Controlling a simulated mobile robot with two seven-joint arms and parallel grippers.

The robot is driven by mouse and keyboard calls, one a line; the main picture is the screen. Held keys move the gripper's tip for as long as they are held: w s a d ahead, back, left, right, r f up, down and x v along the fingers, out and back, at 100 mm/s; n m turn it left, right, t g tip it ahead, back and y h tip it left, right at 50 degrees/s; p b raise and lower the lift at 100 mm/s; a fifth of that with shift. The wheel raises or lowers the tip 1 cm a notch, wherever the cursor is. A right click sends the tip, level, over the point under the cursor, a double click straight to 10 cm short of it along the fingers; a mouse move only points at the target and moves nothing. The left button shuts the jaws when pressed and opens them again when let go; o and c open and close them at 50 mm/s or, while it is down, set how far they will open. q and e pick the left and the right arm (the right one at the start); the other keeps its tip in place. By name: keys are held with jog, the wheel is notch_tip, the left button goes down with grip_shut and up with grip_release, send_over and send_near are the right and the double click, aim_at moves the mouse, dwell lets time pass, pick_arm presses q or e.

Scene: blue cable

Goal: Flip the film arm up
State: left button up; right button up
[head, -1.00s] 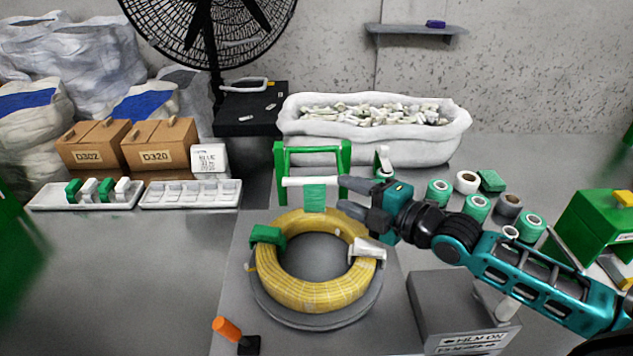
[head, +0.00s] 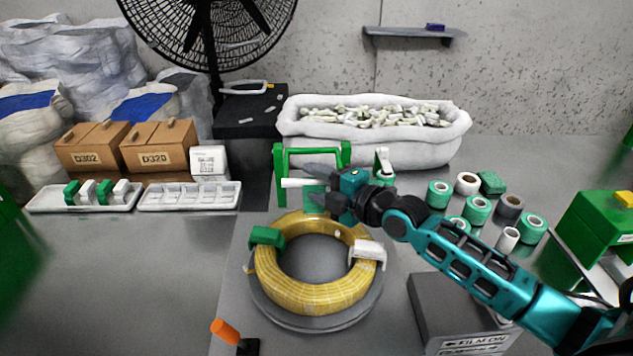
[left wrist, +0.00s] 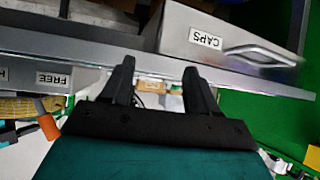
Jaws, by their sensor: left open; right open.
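The film arm is a green frame (head: 279,180) with a white crossbar (head: 291,183) and green film, standing behind the yellow cable coil (head: 305,291). My right gripper (head: 309,184) is open. Its fingers lie above and below the crossbar in the picture and hide much of the bar and film. I cannot tell whether they touch it. The coil lies on a round grey turntable (head: 320,323), with a green clip (head: 267,237) and a white clip (head: 367,252) on it. My left gripper (left wrist: 157,78) is open and empty in the left wrist view, away from the coil.
Green and white rolls (head: 477,208) stand to the right. A grey box (head: 445,308) with a film label is at front right, an orange-handled lever (head: 226,332) at front left.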

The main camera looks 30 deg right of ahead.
grip_shut()
dwell(0.3)
